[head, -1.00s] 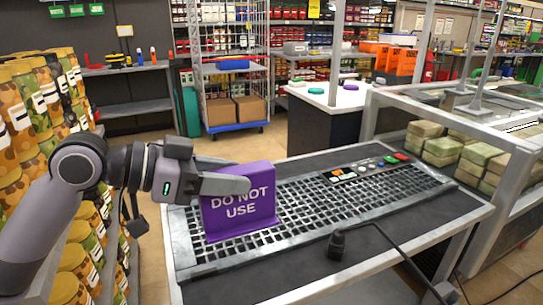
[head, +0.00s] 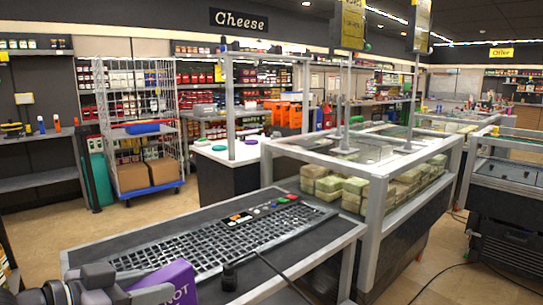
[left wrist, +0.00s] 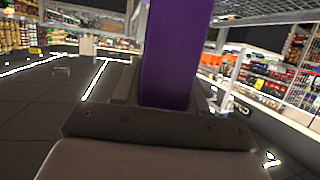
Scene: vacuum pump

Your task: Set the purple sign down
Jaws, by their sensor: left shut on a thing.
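The purple sign (head: 178,284) shows at the bottom left of the head view, with its lower part cut off by the frame edge. Its white lettering is only partly visible. My left gripper (head: 152,293) is shut on the sign's left part. In the left wrist view the sign (left wrist: 175,55) stands as a purple slab at the jaws. I cannot tell whether its base touches the counter. My right gripper is not in view.
A dark counter (head: 312,238) with a black slotted grid (head: 215,248) lies beside the sign. Coloured buttons sit at the grid's far end. A black cable device (head: 230,276) stands near the front.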

